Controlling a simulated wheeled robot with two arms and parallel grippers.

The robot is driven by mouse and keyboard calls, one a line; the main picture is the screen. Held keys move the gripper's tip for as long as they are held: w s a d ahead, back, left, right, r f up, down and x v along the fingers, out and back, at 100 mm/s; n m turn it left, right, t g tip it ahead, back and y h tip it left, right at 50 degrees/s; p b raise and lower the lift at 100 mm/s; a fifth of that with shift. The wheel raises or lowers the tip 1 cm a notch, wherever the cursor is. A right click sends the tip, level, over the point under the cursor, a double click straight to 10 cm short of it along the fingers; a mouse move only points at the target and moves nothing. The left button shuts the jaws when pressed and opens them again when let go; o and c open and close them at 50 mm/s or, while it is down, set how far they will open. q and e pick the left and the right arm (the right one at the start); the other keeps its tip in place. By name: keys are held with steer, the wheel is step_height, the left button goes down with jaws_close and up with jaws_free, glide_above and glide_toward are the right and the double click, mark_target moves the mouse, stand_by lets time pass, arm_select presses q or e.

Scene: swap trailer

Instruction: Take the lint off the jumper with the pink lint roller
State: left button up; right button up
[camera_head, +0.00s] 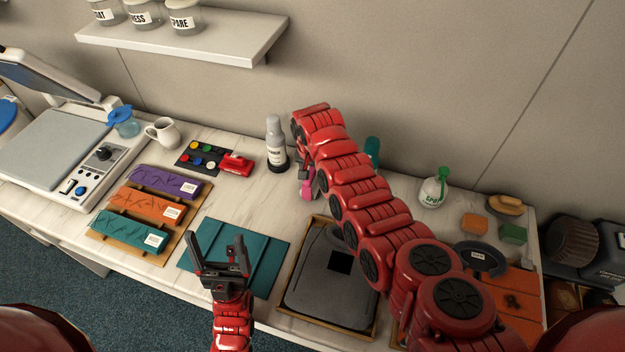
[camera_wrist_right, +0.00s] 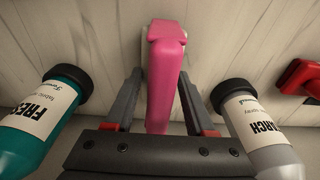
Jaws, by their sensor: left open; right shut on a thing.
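The pink lint roller (camera_wrist_right: 166,75) stands between the fingers of my right gripper (camera_wrist_right: 160,100), which is shut on it. In the head view, a small part of the roller (camera_head: 306,191) shows below my right arm, near the back of the counter. The grey jumper (camera_head: 318,287) lies folded in a shallow wooden tray (camera_head: 292,319), with a black square on it. My right arm covers part of its right side. I cannot make out separate lint. My left gripper (camera_head: 218,253) is open and empty above a teal mat (camera_head: 262,246).
A grey-white bottle (camera_head: 275,145) stands left of the roller; a teal bottle (camera_wrist_right: 42,125) stands on its other side. A red object (camera_head: 236,164), a white bottle (camera_head: 434,188) and sponges (camera_head: 474,224) are also on the counter. A shelf (camera_head: 190,40) overhangs the back left.

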jaws_close()
steer(key=shift+r+p, duration=0.6)
steer(key=shift+p, duration=0.05)
step_height(320, 180, up, 8)
steer(key=shift+r+p, duration=0.2)
steer(key=shift+p, duration=0.7)
steer(key=shift+r, duration=0.45)
